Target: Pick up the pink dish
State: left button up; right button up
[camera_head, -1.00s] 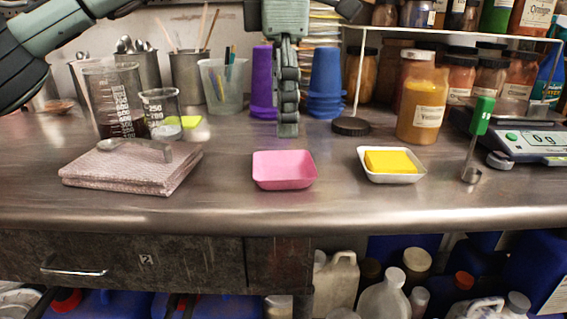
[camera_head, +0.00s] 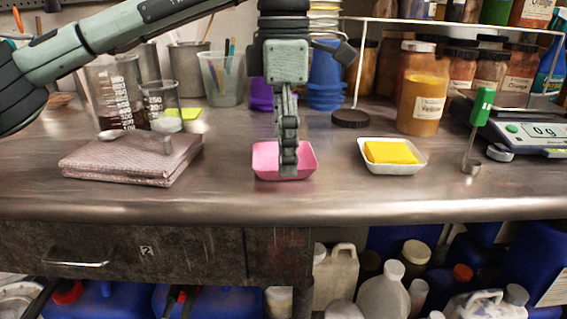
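The pink dish (camera_head: 264,160) is a small, shallow, square-sided dish on the metal bench near the middle of the head view. My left gripper (camera_head: 288,168) comes down from above, with its fingers in front of or inside the dish and hiding its middle. The fingers are seen edge-on, one behind the other, so their gap does not show. I cannot tell whether they touch the dish. The dish still appears to rest on the bench. My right gripper is not in view.
A white dish (camera_head: 419,169) with a yellow block (camera_head: 390,152) stands to the right. A folded cloth (camera_head: 130,160) with a metal scoop lies to the left. Beakers, jars and blue cups line the back. A scale (camera_head: 530,134) is at far right. Bench is clear around the pink dish.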

pick_arm(q)
jog(key=shift+f, duration=0.2)
dwell(0.3)
jog(key=c, duration=0.8)
